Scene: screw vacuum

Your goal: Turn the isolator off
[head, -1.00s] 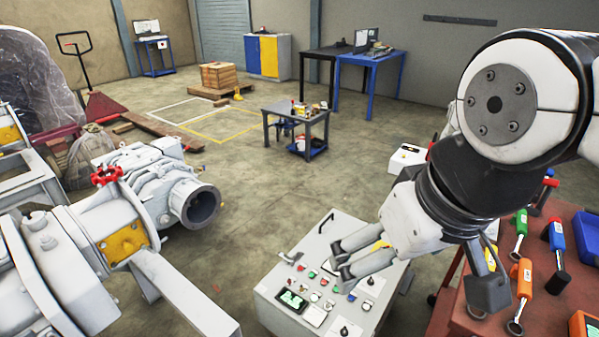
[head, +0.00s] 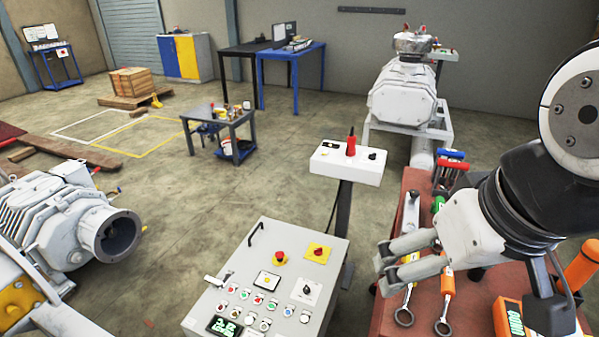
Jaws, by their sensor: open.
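A grey control cabinet (head: 262,240) stands at the lower centre. Its top panel has a red knob on a yellow square plate (head: 319,252), which looks like an isolator switch, though its position is too small to read. A red mushroom button (head: 280,258) and a black rotary knob on a white plate (head: 306,291) are also on the panel. My gripper (head: 383,271) is open and empty, to the right of the cabinet and apart from it. Its fingers point left, in front of the red workbench in this view.
The red workbench (head: 409,184) at right holds wrenches (head: 446,290) and other tools. A white control box (head: 330,165) with a red upright part stands on a post behind the cabinet. Grey pump machinery (head: 60,225) is at left. The floor between is open.

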